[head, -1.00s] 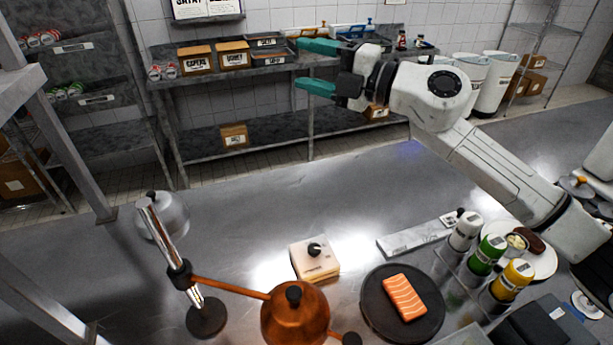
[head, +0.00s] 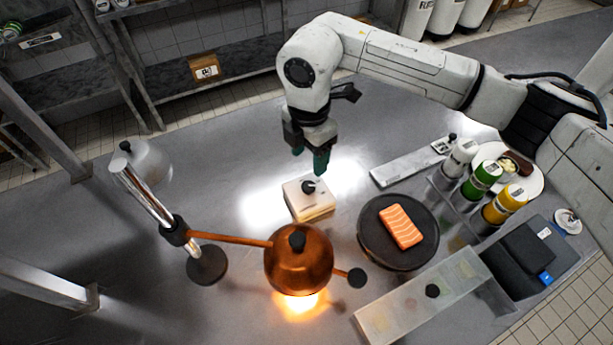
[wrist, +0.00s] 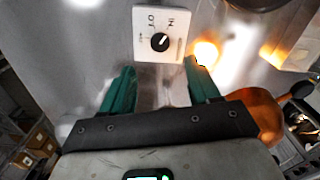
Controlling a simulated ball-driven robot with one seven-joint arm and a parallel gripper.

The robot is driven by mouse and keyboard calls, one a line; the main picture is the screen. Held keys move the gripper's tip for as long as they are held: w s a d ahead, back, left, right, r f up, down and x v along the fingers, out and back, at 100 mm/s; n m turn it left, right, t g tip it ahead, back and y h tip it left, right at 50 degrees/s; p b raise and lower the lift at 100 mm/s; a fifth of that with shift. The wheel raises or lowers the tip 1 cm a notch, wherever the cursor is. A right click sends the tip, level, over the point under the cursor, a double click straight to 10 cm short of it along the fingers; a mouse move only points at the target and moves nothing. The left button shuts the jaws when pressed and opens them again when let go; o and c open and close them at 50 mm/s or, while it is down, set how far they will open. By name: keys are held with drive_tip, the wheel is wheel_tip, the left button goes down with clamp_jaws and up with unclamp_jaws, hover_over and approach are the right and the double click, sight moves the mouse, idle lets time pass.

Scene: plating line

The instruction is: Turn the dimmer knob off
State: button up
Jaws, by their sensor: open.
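The dimmer is a pale, wedge-shaped box (head: 311,207) on the steel counter with a black knob (head: 308,187) on top. In the wrist view the dimmer box (wrist: 178,18) lies just ahead of the fingers, with lettering on its face and a white pointer line on the knob (wrist: 160,42). My gripper (head: 309,167) points down just above and behind the knob, with its teal fingers apart and nothing between them. It also shows open in the wrist view (wrist: 157,80). The copper heat lamp (head: 298,262) glows orange underneath.
A dark round plate (head: 372,243) with a salmon piece (head: 401,226) lies right of the dimmer. The lamp's copper arm (head: 230,239) runs in front of it to a chrome post (head: 148,194). Several bottles (head: 484,180) stand at right. The counter left of the dimmer is clear.

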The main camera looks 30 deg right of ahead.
sight(308, 185)
wheel_tip(308, 185, down, 10)
drive_tip(key=shift+r+p, duration=0.25)
drive_tip(key=shift+p, duration=0.75)
drive_tip(key=shift+c, duration=0.3)
drive_tip(key=c, duration=1)
